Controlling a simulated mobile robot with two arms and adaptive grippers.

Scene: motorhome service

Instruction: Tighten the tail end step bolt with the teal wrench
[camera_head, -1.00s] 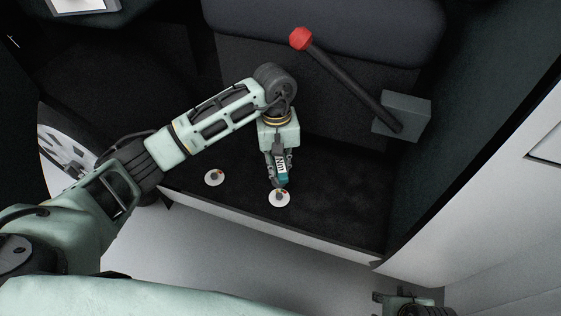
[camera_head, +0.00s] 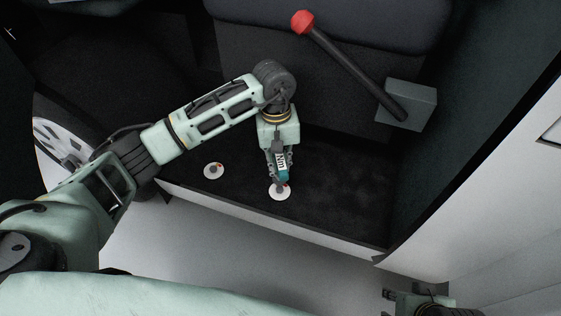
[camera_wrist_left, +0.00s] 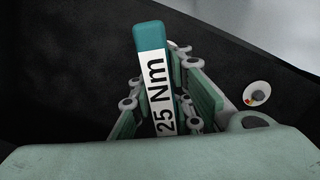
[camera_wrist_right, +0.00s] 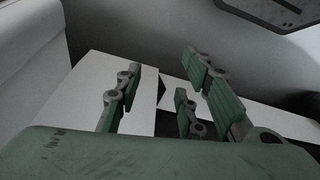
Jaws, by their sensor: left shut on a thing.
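My left gripper (camera_head: 280,168) is shut on the teal wrench (camera_head: 284,176), which has a white label reading "25 Nm". The wrench and label also show in the left wrist view (camera_wrist_left: 150,42). Its lower end is at or just above a bolt on a round white disc (camera_head: 280,194) near the step's front edge; contact cannot be told. A second disc with a bolt (camera_head: 213,171) and red and yellow marks lies to the left. The left wrist view shows one such disc (camera_wrist_left: 257,95) right of the fingers. My right gripper (camera_wrist_right: 165,90) is open and empty, apart from the bolts.
The dark step top (camera_head: 345,200) is bare to the right of the discs. A black lever with a red knob (camera_head: 302,22) rises from a grey box (camera_head: 412,103) at the back right. A wheel (camera_head: 58,145) is at left. A pale wall (camera_head: 480,180) stands at right.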

